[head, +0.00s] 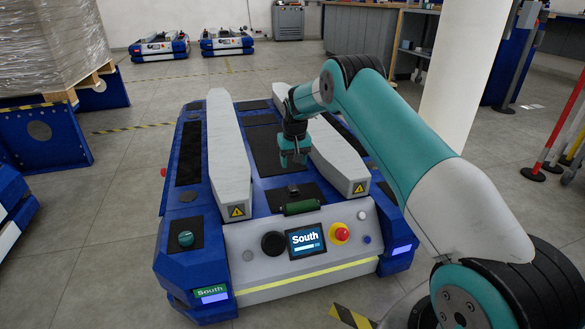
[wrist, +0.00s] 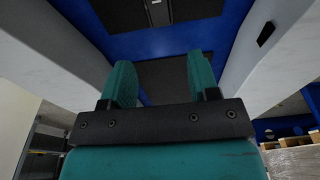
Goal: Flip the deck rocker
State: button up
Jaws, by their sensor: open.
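The cart marked "South" (head: 300,240) stands in front of me, blue with two pale rails along its deck. A small dark rocker (head: 293,189) sits on a black plate between the rails, near the panel end. In the wrist view the rocker (wrist: 158,12) shows at the top edge as a grey piece on its black plate, partly cut off; its tilt is not clear. My gripper (head: 293,160) hangs over the deck between the rails, farther back than the rocker. In the wrist view its teal fingers (wrist: 162,78) are apart with nothing between them.
The rails (head: 231,160) and (head: 325,150) flank my gripper. A green bar (head: 302,207), a display, a red button (head: 341,234) and a black knob (head: 273,243) are at the panel end. A teal knob (head: 186,239) is on the left corner. A pillar (head: 455,80) stands behind my arm.

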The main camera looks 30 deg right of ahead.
notch_tip(320, 180, up, 7)
jog(key=s+p, duration=0.1)
jog(key=p, duration=0.1)
jog(key=shift+a, duration=0.15)
dwell(0.3)
jog(key=s+a+r+n+y+p, duration=0.1)
jog(key=s+a+r+n, duration=0.2)
jog(key=s+a+r, duration=0.55)
jog(key=s+a+r+n+y+p, duration=0.1)
jog(key=s+a+r+n, duration=0.1)
jog(key=s+a+r, duration=0.6)
jog(key=s+a+r+n+g+y+p, duration=0.15)
jog(key=s+a, duration=0.25)
jog(key=s, duration=0.5)
jog(key=s+a+r+n, duration=0.2)
jog(key=s+a+r, duration=0.15)
jog(key=s, duration=0.55)
jog(key=s+a+r+n+y+p, duration=0.15)
jog(key=s+a, duration=0.35)
jog(key=s, duration=0.5)
notch_tip(320, 180, up, 37)
jog(key=p, duration=3.7)
jog(key=shift+w+d+r, duration=0.2)
jog(key=shift+w, duration=0.25)
